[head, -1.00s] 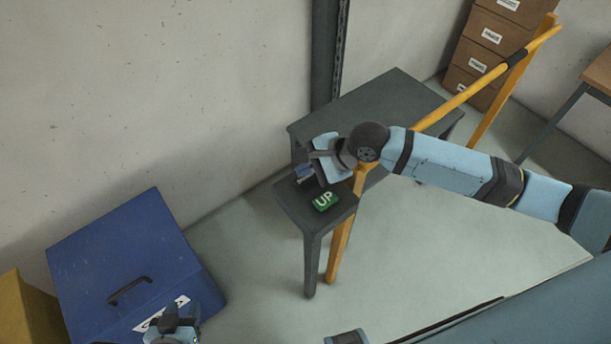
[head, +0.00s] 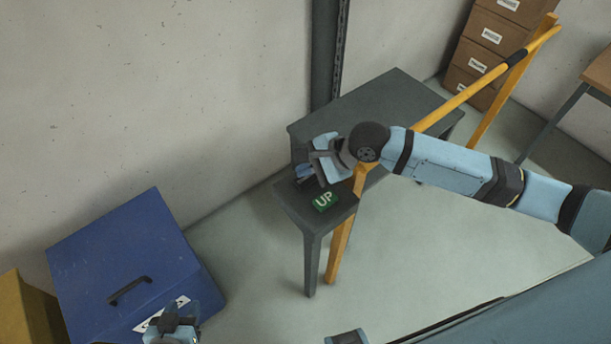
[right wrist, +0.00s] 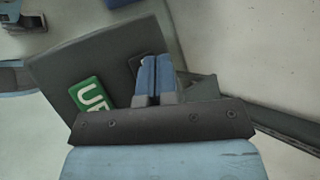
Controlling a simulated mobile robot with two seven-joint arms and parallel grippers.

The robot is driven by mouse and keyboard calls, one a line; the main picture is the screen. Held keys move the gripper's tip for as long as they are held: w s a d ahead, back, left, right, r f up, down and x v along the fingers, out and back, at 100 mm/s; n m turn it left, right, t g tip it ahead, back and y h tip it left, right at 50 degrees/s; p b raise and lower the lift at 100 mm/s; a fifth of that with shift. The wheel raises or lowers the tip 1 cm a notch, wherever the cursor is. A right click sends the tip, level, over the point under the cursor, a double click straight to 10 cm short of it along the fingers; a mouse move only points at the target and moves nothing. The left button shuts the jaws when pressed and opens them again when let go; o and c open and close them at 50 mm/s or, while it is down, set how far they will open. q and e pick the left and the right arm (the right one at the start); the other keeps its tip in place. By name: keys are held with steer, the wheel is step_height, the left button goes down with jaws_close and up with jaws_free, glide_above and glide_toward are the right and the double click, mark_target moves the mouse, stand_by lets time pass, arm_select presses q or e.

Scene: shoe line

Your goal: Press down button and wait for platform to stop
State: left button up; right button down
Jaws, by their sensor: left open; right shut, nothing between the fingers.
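The green UP button (head: 325,201) sits on a small dark stand (head: 318,221); it also shows in the right wrist view (right wrist: 92,97). My right gripper (head: 303,173) is shut and empty, over the stand just behind the UP button. In the right wrist view its blue fingertips (right wrist: 156,62) are together beside a dark panel piece (right wrist: 134,64) on the stand top. I cannot tell whether they touch it. No DOWN label is visible; the gripper covers that spot. A dark grey flat platform (head: 395,100) lies behind the stand, by the wall mast (head: 327,55). My left gripper (head: 175,312) is open, low at the left.
A blue box (head: 115,255) with a black handle stands at the lower left, beside a yellow object (head: 25,312). A yellow rail (head: 465,92) runs along the platform's right side. Stacked brown boxes (head: 490,38) and a wooden table (head: 600,70) are at the upper right.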

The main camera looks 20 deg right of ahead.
stand_by(0.4)
steer(key=shift+f+p, duration=0.35)
steer(key=shift+p, duration=0.25)
